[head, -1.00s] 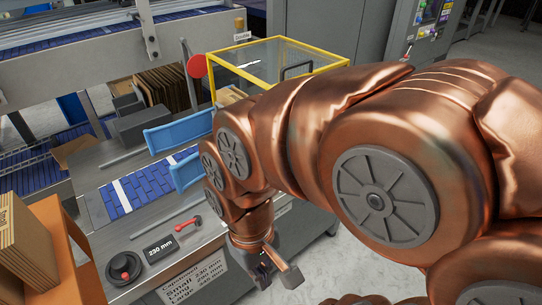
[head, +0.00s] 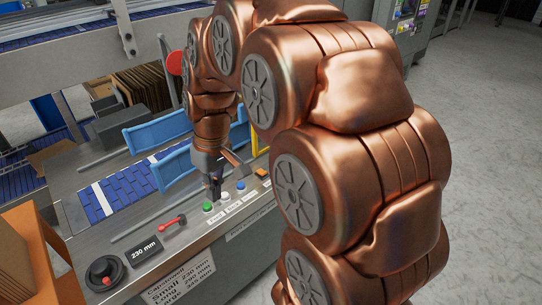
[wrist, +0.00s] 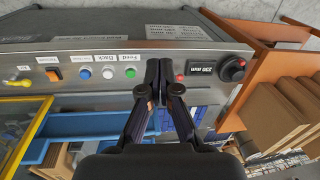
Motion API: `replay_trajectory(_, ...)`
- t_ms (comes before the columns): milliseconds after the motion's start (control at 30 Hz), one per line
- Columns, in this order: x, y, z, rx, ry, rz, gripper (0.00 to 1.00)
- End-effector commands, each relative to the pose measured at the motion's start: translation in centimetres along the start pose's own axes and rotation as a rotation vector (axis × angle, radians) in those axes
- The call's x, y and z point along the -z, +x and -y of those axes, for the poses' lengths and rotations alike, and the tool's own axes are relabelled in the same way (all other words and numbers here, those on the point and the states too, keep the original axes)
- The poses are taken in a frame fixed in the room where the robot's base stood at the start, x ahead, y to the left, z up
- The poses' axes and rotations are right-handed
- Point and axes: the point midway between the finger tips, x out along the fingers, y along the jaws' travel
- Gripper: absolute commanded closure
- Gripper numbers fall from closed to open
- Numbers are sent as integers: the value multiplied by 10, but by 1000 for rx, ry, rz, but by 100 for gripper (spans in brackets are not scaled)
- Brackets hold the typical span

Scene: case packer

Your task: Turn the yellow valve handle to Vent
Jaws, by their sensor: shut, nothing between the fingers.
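The yellow valve handle (wrist: 17,82) shows at the far left edge of the wrist view, on the metal control panel (wrist: 105,52), with a small label (wrist: 23,68) by it. In the head view the handle is hidden behind my arm. My gripper (head: 217,192) is shut and empty, pointing down over the panel near the green button (head: 208,207). In the wrist view its fingertips (wrist: 159,72) sit between the green button (wrist: 131,73) and the red lever, well to the right of the handle.
White (wrist: 107,74), blue (wrist: 85,73) and orange (wrist: 54,74) buttons lie between my gripper and the handle. A red lever (head: 172,223), a black knob (head: 105,271) and blue guide rails (head: 160,130) are near. A yellow-framed guard (wrist: 27,145) stands beside the handle.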

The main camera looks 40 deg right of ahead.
Motion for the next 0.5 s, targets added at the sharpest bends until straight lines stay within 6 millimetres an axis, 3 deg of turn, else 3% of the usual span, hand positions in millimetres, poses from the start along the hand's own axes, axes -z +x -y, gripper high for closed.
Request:
replay_trajectory(33, 16, 6, -16, 6, 2, -17, 100)
replay_trajectory(200, 61, 12, -69, 15, -18, -78, 100)
replay_trajectory(500, 118, 31, -186, -2, -42, -189, 100)
